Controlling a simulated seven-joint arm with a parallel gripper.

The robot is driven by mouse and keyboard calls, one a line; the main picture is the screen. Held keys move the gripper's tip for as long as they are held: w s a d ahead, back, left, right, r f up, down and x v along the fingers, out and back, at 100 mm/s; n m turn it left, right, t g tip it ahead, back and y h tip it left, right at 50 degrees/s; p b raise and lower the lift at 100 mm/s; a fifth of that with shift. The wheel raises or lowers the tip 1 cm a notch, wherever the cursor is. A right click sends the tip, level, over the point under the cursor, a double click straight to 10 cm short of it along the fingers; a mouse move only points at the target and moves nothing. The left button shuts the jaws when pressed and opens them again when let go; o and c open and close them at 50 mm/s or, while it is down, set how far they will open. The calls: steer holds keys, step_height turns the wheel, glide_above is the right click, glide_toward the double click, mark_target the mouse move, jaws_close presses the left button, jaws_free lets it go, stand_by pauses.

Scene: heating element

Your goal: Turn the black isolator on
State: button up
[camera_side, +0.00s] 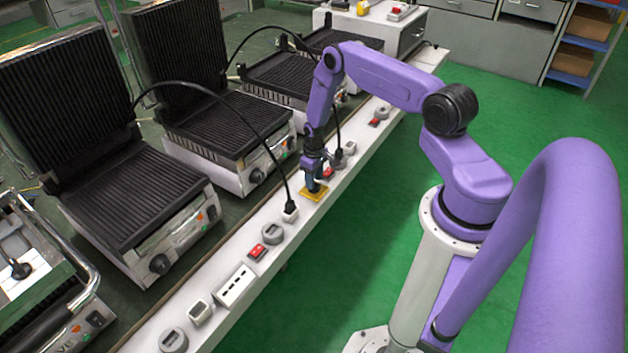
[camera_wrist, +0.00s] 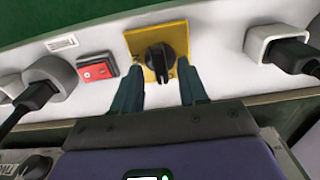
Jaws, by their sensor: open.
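The black isolator (camera_wrist: 160,59) is a black rotary knob on a yellow square plate (camera_wrist: 138,41), mounted on the white rail. In the side view the yellow plate (camera_side: 316,193) shows below my gripper (camera_side: 313,186), and the knob is largely hidden. In the wrist view my gripper (camera_wrist: 160,88) is open, with one dark finger on each side of the knob's near end. I cannot tell whether the fingers touch it.
A red switch (camera_wrist: 97,68) and a round grey socket (camera_wrist: 52,80) with a black plug sit left of the isolator. A white socket with a plug (camera_wrist: 283,50) is on the right. Contact grills (camera_side: 140,185) with black cables stand behind the rail (camera_side: 213,258).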

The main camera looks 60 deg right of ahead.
steer(key=shift+f, duration=0.55)
jaws_close()
